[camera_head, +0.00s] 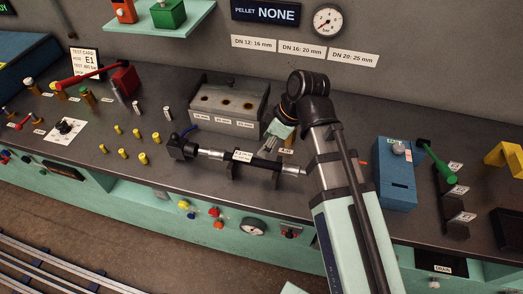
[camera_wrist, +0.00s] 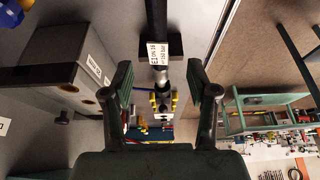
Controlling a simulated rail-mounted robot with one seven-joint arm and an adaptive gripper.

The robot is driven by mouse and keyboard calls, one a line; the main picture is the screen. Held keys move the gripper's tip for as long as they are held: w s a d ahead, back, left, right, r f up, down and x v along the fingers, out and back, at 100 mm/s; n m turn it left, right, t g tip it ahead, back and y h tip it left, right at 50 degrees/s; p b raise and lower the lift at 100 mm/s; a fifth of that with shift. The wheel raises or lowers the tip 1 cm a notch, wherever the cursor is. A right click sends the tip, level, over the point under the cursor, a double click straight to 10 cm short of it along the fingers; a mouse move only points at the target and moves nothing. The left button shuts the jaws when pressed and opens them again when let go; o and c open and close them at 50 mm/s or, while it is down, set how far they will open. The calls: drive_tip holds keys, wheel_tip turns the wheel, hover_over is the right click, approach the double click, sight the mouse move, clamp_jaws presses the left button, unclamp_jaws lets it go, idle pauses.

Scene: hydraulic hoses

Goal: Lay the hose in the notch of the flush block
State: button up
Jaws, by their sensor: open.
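The black hose with silver end fittings and a white E1 label (camera_head: 243,156) lies across low dark supports at the middle of the bench. In the wrist view the labelled hose (camera_wrist: 157,25) runs down from the top, with its silver ferrule ahead of the fingers. My gripper (camera_head: 284,130) is above the hose's right part, partly hidden by my arm. In the wrist view my gripper (camera_wrist: 162,85) is open, its fingers apart on either side of the hose's line, holding nothing. I cannot tell for sure which block is the flush block; no notch shows clearly.
A grey block with several holes (camera_head: 228,105) stands behind the hose. A black fitting with a blue lever (camera_head: 182,147) is at the hose's left end. Small yellow fittings (camera_head: 140,158) stand further left. A blue box (camera_head: 396,180) and a green-handled dark rack (camera_head: 452,205) are right.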

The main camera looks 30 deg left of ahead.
drive_tip(key=shift+v, duration=1.65)
